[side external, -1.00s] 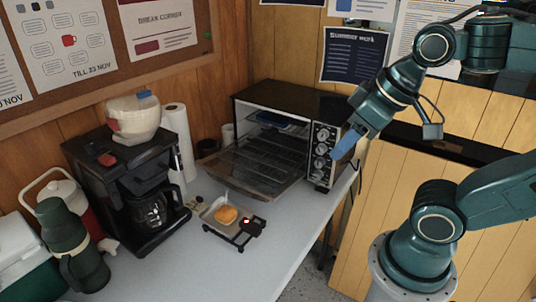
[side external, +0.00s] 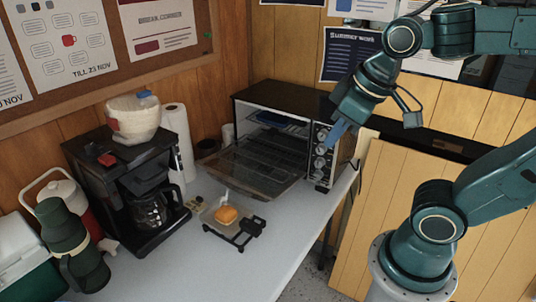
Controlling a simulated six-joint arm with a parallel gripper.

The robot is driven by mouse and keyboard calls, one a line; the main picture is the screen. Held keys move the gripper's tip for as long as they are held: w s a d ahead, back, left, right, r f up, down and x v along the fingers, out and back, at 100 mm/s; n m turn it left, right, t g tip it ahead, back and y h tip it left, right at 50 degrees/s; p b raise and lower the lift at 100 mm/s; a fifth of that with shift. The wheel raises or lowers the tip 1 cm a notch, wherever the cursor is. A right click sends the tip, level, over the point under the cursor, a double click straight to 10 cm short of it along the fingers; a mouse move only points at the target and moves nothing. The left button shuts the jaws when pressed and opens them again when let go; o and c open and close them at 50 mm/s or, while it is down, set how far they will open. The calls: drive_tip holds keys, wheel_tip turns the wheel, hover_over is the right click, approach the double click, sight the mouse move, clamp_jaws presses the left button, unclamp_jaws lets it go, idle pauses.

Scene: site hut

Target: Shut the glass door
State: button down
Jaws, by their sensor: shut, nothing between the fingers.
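The glass door (side external: 262,171) belongs to the black toaster oven (side external: 288,103) at the back of the table. It is folded down and open, sticking out forward from the oven, and the dark oven inside and its rack show behind it. My gripper (side external: 334,136) is shut and empty. In the picture its blue fingertips overlap the oven's knob panel (side external: 320,165), right of the door. I cannot tell whether they touch the panel.
A small scale-like stand (side external: 243,234) with an orange bun (side external: 226,214) is in front of the door. A coffee maker (side external: 125,190), paper towel roll (side external: 178,143), green flask (side external: 72,243) and red-white jug (side external: 68,205) stand left. The front table surface (side external: 225,275) is clear.

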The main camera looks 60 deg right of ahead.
drive_tip(key=w+f+n+g+h, duration=0.2)
drive_tip(key=w+f+n, duration=0.25)
drive_tip(key=w, duration=0.35)
drive_tip(key=w+f+n+g+h, duration=0.25)
drive_tip(key=w+f, duration=0.25)
drive_tip(key=w, duration=0.3)
drive_tip(key=w+a+f+n+h, duration=0.2)
drive_tip(key=f+n, duration=0.3)
drive_tip(key=f, duration=0.3)
drive_tip(key=w+a+f+n+h, duration=0.2)
drive_tip(key=f+n+h, duration=0.3)
drive_tip(key=f, duration=0.4)
drive_tip(key=shift+w+a+f, duration=0.15)
drive_tip(key=shift+a+f, duration=0.05)
drive_tip(key=shift+f, duration=0.05)
drive_tip(key=shift+d+f+g, duration=0.1)
drive_tip(key=shift+d+g, duration=0.05)
drive_tip(key=shift+g, duration=0.1)
drive_tip(key=shift+x, duration=4.85)
drive_tip(key=shift+r, duration=0.25)
